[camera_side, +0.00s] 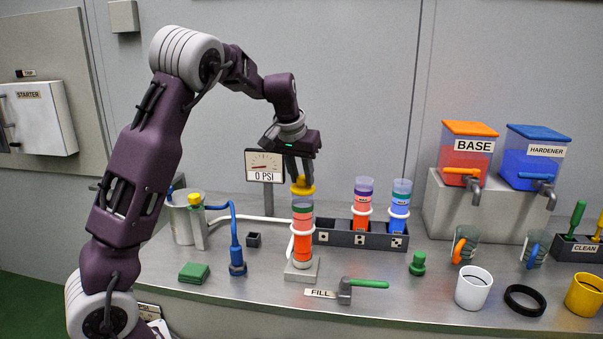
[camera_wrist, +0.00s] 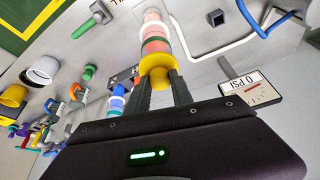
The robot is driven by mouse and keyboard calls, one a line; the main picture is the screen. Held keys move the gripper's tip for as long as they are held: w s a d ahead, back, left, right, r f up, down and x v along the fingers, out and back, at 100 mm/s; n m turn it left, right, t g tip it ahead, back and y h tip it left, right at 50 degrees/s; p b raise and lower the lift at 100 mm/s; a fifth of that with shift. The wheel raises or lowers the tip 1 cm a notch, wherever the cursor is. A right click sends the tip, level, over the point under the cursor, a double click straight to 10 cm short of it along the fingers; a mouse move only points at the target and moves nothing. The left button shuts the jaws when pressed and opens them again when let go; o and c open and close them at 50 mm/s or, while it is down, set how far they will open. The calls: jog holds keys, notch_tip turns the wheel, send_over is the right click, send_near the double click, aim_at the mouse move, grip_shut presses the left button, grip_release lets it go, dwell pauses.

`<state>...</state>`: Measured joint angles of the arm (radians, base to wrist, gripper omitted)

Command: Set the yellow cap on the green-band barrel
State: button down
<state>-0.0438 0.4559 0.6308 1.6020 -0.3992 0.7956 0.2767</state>
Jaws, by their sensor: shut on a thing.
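The yellow cap (camera_side: 302,189) is at the top of the green-band barrel (camera_side: 303,222), in line with it. I cannot tell whether it is fully seated or just above the rim. My gripper (camera_side: 299,178) points down and is shut on the cap's narrow upper part. The barrel holds orange-red fluid and stands upright on a grey block (camera_side: 301,271), with a white ring around it. In the wrist view, the cap (camera_wrist: 158,66) lies between the fingers (camera_wrist: 161,83), with the green band of the barrel (camera_wrist: 155,42) just beyond. The fingers partly hide the cap.
A dark rack (camera_side: 345,238) behind holds a purple-band barrel (camera_side: 362,205) and a blue-band barrel (camera_side: 399,206). A pressure gauge (camera_side: 265,166) reads 0 PSI. A green-handled fill valve (camera_side: 362,285) sits in front. A green stopper (camera_side: 418,263) and a white cup (camera_side: 473,288) stand right.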

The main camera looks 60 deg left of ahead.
jog(key=shift+f, duration=0.35)
jog(key=c, duration=1.1)
grip_release()
jog(key=shift+o, duration=0.2)
jog(key=v, duration=0.7)
jog(key=s+d+r+m+t+h, duration=0.1)
jog(key=s+d+r+m+h, duration=0.15)
jog(key=s+d, duration=0.8)
jog(key=s+d+f+m, duration=0.1)
jog(key=s+d+f, duration=0.1)
jog(key=s+d, duration=0.3)
jog(key=s+d+f+m, duration=0.2)
jog(key=s+d, duration=0.4)
jog(key=s, duration=0.7)
jog(key=shift+d+f+t, duration=0.3)
jog(key=shift+f, duration=0.4)
